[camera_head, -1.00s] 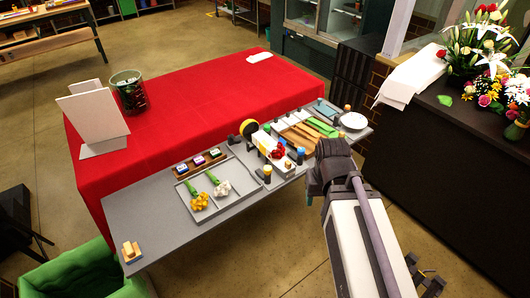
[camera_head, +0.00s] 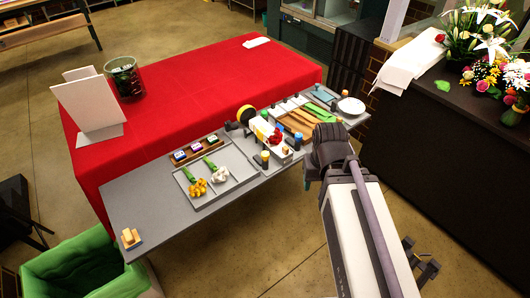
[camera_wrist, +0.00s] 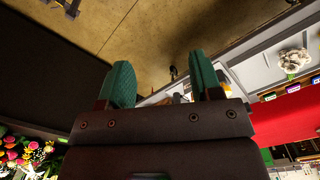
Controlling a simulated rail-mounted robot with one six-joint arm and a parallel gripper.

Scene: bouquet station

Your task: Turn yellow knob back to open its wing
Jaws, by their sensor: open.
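A white fixture (camera_head: 260,128) with a red flower (camera_head: 276,138) on it stands on the grey table. A small dark post with a yellowish top (camera_head: 264,156) stands at its front left, and a blue-topped one (camera_head: 299,142) at its right.
A tray (camera_head: 208,201) with yellow and white flowers lies left of the fixture. Wooden and green strips (camera_head: 300,120) and a white plate (camera_head: 350,106) lie to its right. A red-covered table (camera_head: 190,100) stands behind. Floor is free in front.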

